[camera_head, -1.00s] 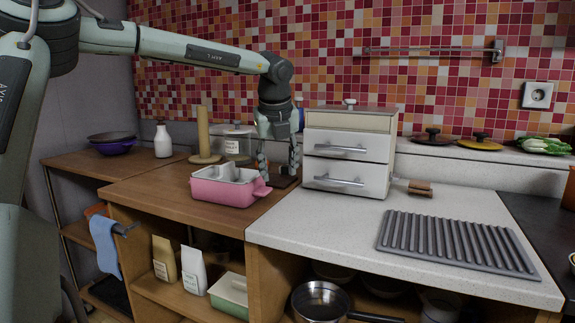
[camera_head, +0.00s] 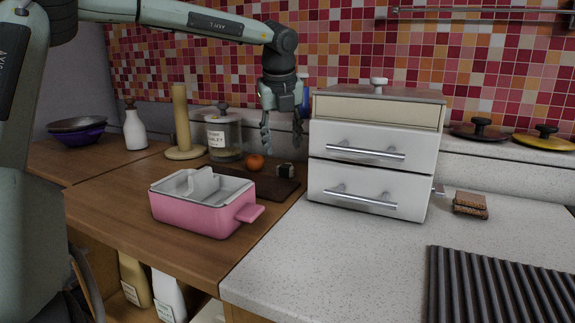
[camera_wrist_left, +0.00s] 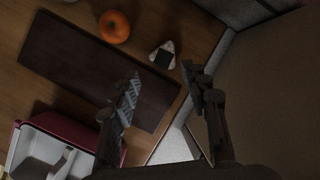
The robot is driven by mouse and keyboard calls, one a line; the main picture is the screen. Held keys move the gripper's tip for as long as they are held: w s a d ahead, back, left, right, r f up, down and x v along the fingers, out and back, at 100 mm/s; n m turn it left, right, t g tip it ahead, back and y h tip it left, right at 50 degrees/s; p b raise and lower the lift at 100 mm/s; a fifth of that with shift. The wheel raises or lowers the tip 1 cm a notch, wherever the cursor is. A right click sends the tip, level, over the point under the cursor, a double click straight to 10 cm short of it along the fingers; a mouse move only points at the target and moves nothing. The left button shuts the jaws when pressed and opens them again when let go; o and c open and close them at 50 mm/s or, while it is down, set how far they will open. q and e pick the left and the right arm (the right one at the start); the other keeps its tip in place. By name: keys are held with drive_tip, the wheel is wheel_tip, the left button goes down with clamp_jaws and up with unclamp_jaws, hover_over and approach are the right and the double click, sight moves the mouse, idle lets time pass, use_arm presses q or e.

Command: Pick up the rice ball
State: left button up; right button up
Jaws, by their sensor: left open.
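The rice ball (camera_head: 285,170) is a small white triangle with a dark wrap, on the counter at the far right corner of a dark board. It also shows in the left wrist view (camera_wrist_left: 162,56), beyond the fingertips and apart from them. My left gripper (camera_head: 282,140) points down above the board, open and empty, higher than the rice ball. In the left wrist view its two fingers (camera_wrist_left: 163,82) are spread wide with nothing between them. My right gripper is not in view.
An orange (camera_head: 255,162) sits left of the rice ball. The dark board (camera_head: 262,184) lies in front. A pink dish (camera_head: 195,217) stands nearer, at left. The white drawer unit (camera_head: 368,150) stands close on the right. A glass jar (camera_head: 224,137) and wooden holder (camera_head: 182,125) are behind left.

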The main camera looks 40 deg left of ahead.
sight(284, 165)
use_arm(q)
drive_tip(key=shift+w+a, duration=0.1)
drive_tip(key=shift+w, duration=0.05)
drive_tip(key=p+x, duration=0.1)
drive_tip(key=x, duration=0.6)
drive_tip(key=shift+w+f, duration=0.2)
drive_tip(key=shift+f, duration=0.05)
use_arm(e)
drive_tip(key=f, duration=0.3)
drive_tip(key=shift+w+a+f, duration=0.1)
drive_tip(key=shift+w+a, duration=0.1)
use_arm(q)
drive_tip(key=c, duration=0.8)
drive_tip(key=shift+r, duration=0.15)
